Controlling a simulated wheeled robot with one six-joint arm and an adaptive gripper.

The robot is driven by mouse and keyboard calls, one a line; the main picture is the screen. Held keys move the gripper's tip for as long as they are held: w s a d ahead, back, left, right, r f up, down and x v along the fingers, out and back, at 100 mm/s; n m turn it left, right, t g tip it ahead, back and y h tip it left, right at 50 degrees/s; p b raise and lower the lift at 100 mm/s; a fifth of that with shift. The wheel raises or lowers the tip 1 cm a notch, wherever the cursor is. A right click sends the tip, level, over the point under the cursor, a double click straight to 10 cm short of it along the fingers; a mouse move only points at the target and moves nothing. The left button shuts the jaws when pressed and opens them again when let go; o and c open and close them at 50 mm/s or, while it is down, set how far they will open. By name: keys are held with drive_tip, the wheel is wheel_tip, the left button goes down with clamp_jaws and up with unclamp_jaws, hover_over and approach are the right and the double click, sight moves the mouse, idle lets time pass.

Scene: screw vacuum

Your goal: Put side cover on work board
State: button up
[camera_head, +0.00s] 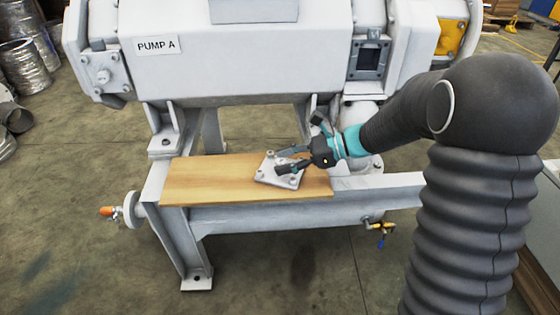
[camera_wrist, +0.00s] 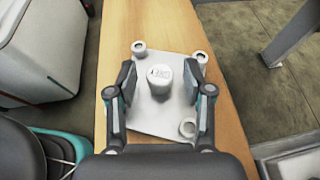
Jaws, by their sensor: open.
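The side cover (camera_head: 266,178) is a light grey square plate lying on the wooden work board (camera_head: 205,180), near its right end. In the wrist view the side cover (camera_wrist: 143,119) shows a round raised knob in the middle and round bosses at its visible corners. My gripper (camera_head: 284,160) is over the side cover. In the wrist view my gripper (camera_wrist: 163,85) is open, with one finger on each side of the knob and a gap to it on both sides. The near edge of the cover is partly hidden by my gripper.
The white pump body (camera_head: 230,75), labelled PUMP A, stands behind the board. A square opening (camera_head: 370,57) with a dark frame is on its right part. A grey steel frame (camera_head: 270,215) carries the board. The left part of the board is clear.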

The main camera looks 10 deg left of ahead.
drive_tip(key=p+v, duration=0.1)
drive_tip(key=v, duration=0.9)
drive_tip(key=shift+d+r, duration=0.2)
drive_tip(key=shift+d, duration=0.15)
drive_tip(key=s+d+r+n+t+h, duration=0.1)
drive_tip(key=s+d+n+h, duration=0.3)
drive_tip(key=s, duration=0.4)
drive_tip(key=s+d+r+n+t+h, duration=0.2)
drive_tip(key=s+d+n+t+h, duration=0.1)
drive_tip(key=s+d+n+h, duration=0.2)
drive_tip(key=s+d+r+n+t+h, duration=0.2)
drive_tip(key=s+n, duration=0.5)
drive_tip(key=s, duration=0.4)
drive_tip(key=d+t+h, duration=0.1)
drive_tip(key=d+h, duration=0.1)
drive_tip(key=d, duration=0.1)
drive_tip(key=shift+n+h, duration=0.3)
drive_tip(key=shift+n, duration=0.1)
